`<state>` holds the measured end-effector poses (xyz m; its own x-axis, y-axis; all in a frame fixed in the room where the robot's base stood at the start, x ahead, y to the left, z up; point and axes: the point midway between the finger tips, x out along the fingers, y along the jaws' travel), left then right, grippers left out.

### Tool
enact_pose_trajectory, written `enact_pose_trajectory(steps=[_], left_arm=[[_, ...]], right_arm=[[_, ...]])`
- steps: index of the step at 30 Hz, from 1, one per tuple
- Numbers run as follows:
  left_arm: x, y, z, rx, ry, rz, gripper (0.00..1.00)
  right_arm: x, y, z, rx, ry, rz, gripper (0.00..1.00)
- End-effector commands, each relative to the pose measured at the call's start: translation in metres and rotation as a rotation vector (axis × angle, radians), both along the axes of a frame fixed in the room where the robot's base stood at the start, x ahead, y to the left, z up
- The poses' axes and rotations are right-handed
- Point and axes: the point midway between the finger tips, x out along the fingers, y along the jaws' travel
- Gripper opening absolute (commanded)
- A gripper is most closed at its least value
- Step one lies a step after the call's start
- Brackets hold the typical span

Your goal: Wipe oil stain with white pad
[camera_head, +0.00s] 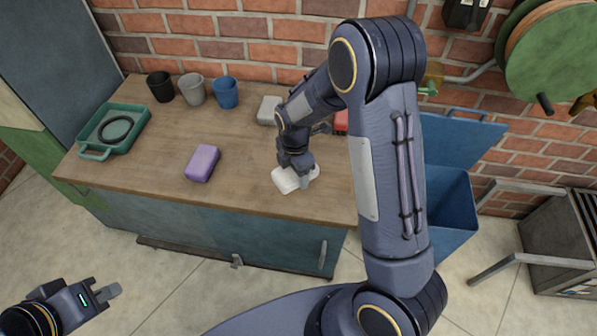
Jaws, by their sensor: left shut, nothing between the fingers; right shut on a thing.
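A white pad (284,180) lies on the wooden worktop near its front edge. My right gripper (303,181) points down and is shut on the pad, which rests on or just over the worktop. No oil stain shows; the gripper and pad may cover it. My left gripper (108,291) is shut and empty, low at the left over the floor, well away from the table.
A purple block (202,163) lies left of the pad. A green tray (141,127) holds a dark ring. Black (160,86), grey (193,89) and blue (225,92) cups stand behind. A grey block (269,110) and a red object (341,122) lie near my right arm. A blue bin (450,205) stands right.

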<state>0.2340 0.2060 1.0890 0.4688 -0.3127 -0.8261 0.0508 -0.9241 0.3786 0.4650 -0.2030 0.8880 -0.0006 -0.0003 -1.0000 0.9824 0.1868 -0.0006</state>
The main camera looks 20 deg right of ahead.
Motion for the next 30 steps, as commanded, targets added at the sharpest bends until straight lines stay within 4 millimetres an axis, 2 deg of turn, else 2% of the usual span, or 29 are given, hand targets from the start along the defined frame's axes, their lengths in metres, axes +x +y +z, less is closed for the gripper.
enact_pose_trajectory(steps=[3, 9, 30], left_arm=[[0.000, 0.000, 0.010, 0.000, 0.000, 0.000, 0.00], [0.000, 0.000, 0.017, 0.000, 0.000, 0.000, 0.00], [0.000, 0.000, 0.017, 0.000, 0.000, 0.000, 0.00]], right_arm=[[0.001, 0.004, 0.014, 0.001, -0.001, -0.002, 0.42], [0.001, 0.007, 0.024, 0.000, -0.002, -0.005, 0.42], [0.000, 0.008, 0.025, 0.000, -0.001, -0.032, 0.42]])
